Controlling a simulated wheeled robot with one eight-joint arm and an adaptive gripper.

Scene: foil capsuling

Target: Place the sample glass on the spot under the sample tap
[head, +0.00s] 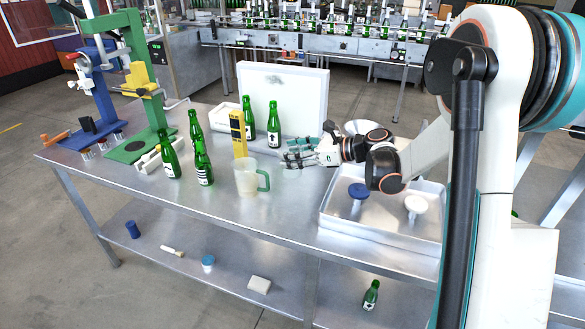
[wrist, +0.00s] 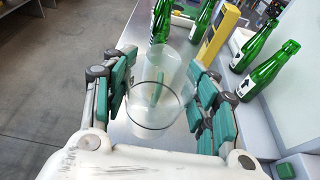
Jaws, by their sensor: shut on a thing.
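My gripper (head: 293,154) is above the table, right of the jug, with its fingers pointing left. In the wrist view my gripper (wrist: 163,76) has a green-padded finger on each side of a clear sample glass (wrist: 152,122) and is shut on it. The glass looks empty, and its round rim faces the wrist camera. In the head view the glass is too faint to make out between the fingers. I cannot pick out the sample tap or the spot under it in either view.
A translucent jug (head: 247,180) with a green handle stands just beyond the fingertips; it also shows in the wrist view (wrist: 176,62). Green bottles (head: 203,168) and a yellow upright tool (head: 238,136) stand nearby. A metal tray (head: 345,222) lies right. The table's front strip is clear.

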